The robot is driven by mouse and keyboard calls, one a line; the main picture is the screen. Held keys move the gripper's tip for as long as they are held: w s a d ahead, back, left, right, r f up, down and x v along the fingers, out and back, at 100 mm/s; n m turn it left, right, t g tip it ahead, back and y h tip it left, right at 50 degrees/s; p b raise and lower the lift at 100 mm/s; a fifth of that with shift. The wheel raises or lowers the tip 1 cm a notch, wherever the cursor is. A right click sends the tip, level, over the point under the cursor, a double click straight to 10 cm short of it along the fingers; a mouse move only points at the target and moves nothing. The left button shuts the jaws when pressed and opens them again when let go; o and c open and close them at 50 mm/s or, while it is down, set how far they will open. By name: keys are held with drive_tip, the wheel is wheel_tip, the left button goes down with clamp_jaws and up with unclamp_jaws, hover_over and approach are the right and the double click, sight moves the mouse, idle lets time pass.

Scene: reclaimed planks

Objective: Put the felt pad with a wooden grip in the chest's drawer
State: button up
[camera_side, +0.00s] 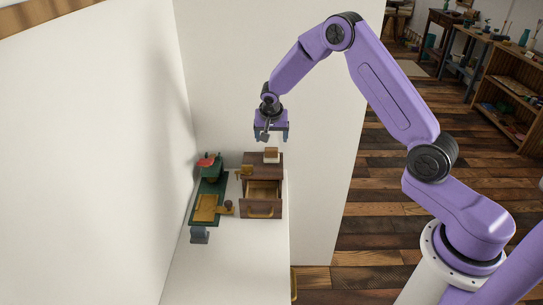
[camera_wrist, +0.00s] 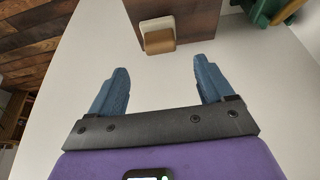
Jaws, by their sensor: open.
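The felt pad with a wooden grip (camera_side: 271,155) sits on top of the dark wooden chest (camera_side: 250,172). In the wrist view the pad (camera_wrist: 150,27) is cream with a tan wooden grip, near the edge of the brown chest top (camera_wrist: 200,18). The chest's drawer (camera_side: 263,190) stands pulled out toward the front, and its visible inside looks empty. My gripper (camera_side: 271,135) is open and empty above the chest, apart from the pad. In the wrist view the pad lies beyond the open fingertips (camera_wrist: 164,68), roughly between them sideways.
Left of the chest, a dark green board (camera_side: 221,190) carries a yellow tray (camera_side: 205,208) and a green item with a red top (camera_side: 207,160). A small brown knobbed item (camera_side: 228,206) stands by the drawer. A grey block (camera_side: 200,235) is in front. The front white tabletop (camera_side: 235,270) is clear.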

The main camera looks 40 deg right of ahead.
sight(271, 148)
drive_tip(key=shift+x, duration=4.3)
drive_tip(key=c, duration=1.2)
drive_tip(key=shift+o, duration=0.2)
